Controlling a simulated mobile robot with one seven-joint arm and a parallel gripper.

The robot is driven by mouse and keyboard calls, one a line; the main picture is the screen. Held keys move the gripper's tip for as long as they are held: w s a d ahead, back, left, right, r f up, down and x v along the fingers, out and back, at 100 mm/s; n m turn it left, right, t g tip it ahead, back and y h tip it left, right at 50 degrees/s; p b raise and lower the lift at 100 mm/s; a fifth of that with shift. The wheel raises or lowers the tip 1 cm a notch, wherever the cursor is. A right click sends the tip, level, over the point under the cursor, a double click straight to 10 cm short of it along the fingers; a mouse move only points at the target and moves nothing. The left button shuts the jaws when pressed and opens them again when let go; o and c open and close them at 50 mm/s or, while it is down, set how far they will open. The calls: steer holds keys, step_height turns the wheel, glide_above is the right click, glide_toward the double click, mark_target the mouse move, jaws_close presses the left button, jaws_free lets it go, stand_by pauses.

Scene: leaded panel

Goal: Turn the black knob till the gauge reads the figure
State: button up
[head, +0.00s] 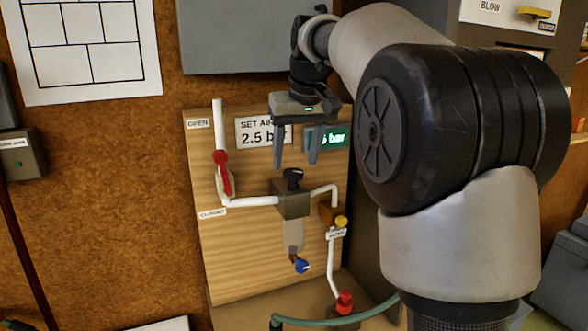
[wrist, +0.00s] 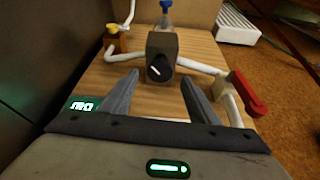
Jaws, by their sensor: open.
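The black knob (head: 293,177) sits on top of a grey-brown regulator block (head: 291,200) on the wooden panel. In the wrist view the knob (wrist: 160,68) shows a white pointer mark, and lies ahead between the fingers. My gripper (head: 295,163) is open and empty, just above the knob; its fingers (wrist: 160,78) seem apart from it. The figure sign (head: 262,132) reads "SET AIR" and "2.5 b", its right end hidden by a finger. The green gauge (head: 334,139) shows "bar", its number partly covered. In the wrist view the gauge (wrist: 86,105) is upside down and unreadable.
A red lever (head: 222,172) stands left of the block, between OPEN and CLOSED labels. White pipes, a yellow knob (head: 341,221), a blue valve (head: 300,265) and a red fitting (head: 344,302) surround it. A grey box (head: 240,35) is above the panel.

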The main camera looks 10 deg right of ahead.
mark_target(293, 171)
steer(key=shift+x, duration=1.75)
steer(key=c, duration=1)
steer(key=shift+r, duration=0.1)
